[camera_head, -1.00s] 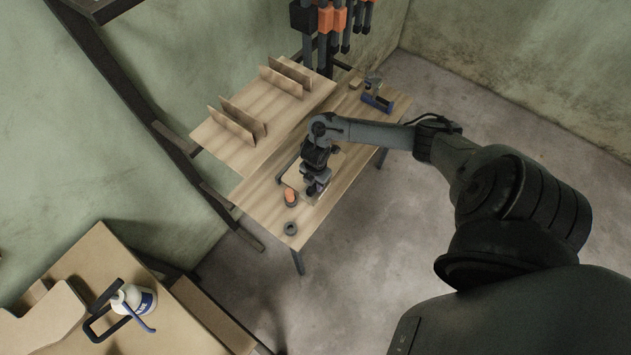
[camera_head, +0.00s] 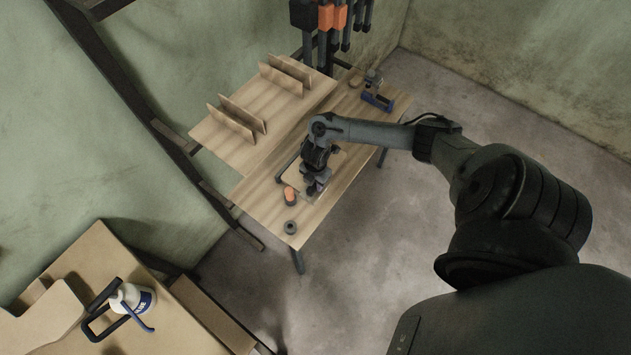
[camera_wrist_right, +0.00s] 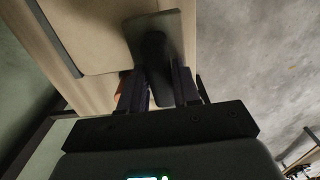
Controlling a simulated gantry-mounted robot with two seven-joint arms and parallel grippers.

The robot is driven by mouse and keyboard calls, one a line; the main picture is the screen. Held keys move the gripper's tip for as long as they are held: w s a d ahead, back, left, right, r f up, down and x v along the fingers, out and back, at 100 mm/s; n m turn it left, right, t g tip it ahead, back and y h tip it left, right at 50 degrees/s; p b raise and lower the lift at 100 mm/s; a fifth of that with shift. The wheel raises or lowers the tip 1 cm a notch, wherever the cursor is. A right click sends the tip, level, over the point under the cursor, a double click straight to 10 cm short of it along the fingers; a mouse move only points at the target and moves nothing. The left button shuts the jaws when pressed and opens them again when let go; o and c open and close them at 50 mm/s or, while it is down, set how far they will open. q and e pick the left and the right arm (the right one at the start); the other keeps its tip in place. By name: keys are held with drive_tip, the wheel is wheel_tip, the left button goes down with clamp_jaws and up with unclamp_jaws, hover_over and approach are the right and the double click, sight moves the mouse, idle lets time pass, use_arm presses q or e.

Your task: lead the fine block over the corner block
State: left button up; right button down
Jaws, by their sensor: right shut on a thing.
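My right gripper (camera_head: 315,187) is low over the near part of the wooden workbench. In the right wrist view its two fingers (camera_wrist_right: 160,88) are shut on a dark handle-like piece with a flat grey plate, which I take to be the fine block (camera_wrist_right: 170,32). The block lies over or against the edge of a pale board with a rounded corner (camera_wrist_right: 85,35), probably the corner block; I cannot tell if they touch. In the head view this board (camera_head: 331,160) is partly hidden by my right arm and gripper. My left gripper is not in view.
An orange-topped item (camera_head: 290,196) and a dark ring (camera_head: 290,227) are close to my right gripper. Upright thin boards (camera_head: 237,122) stand on the bench's left part. A blue clamp-like tool (camera_head: 377,100) is at the far end. A white bottle (camera_head: 133,298) stands on a separate table lower left.

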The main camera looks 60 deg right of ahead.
drive_tip(key=shift+f, duration=0.15)
drive_tip(key=shift+d, duration=0.4)
drive_tip(key=shift+d, duration=0.1)
drive_tip(key=shift+s+d, duration=0.1)
drive_tip(key=shift+d, duration=0.15)
idle(0.5)
